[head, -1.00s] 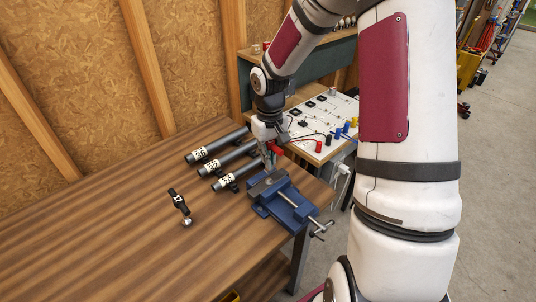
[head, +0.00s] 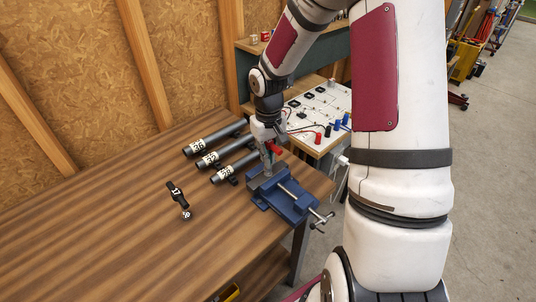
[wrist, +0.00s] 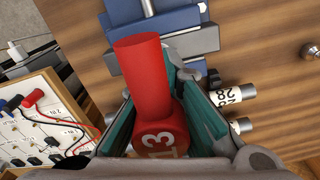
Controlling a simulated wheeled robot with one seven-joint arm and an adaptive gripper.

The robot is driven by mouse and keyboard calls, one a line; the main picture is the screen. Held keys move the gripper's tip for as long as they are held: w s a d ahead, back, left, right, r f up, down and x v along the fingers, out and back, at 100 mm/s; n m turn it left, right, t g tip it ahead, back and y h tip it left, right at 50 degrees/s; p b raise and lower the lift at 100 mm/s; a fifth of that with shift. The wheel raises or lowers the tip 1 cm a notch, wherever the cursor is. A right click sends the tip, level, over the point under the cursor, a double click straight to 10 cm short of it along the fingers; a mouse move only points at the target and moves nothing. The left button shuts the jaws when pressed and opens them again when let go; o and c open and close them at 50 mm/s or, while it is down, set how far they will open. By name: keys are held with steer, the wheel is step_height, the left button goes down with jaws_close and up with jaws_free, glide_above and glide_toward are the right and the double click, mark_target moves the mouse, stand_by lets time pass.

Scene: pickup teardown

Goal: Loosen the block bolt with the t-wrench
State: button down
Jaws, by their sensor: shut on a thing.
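My gripper (head: 268,149) is shut on a red t-wrench (head: 276,148) above the jaws of the blue vise (head: 284,197). In the wrist view the red t-wrench (wrist: 145,80) sits between the teal finger pads, with "13" on its hub and one arm of its handle pointing up the picture. Its lower end is hidden. A grey piece shows below the gripper at the vise jaws, but I cannot make out the block or its bolt, nor whether the wrench touches it. A black t-shaped tool (head: 176,193) marked "17" lies on the table, left of the vise.
Several dark tubes (head: 210,143), marked 36, 32 and 28, lie behind and left of the vise on the wooden table (head: 110,215). A white board with wires (head: 318,112) stands behind right. The table's left and front are clear.

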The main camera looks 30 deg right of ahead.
steer(key=shift+f, duration=0.8)
steer(key=shift+s+n+p, duration=0.2)
steer(key=shift+n+p, duration=0.1)
steer(key=shift+n, duration=0.6)
steer(key=n+p, duration=0.1)
steer(key=n, duration=0.2)
steer(key=shift+f+n+p, duration=0.2)
steer(key=shift+n+p, duration=0.25)
steer(key=shift+n, duration=0.75)
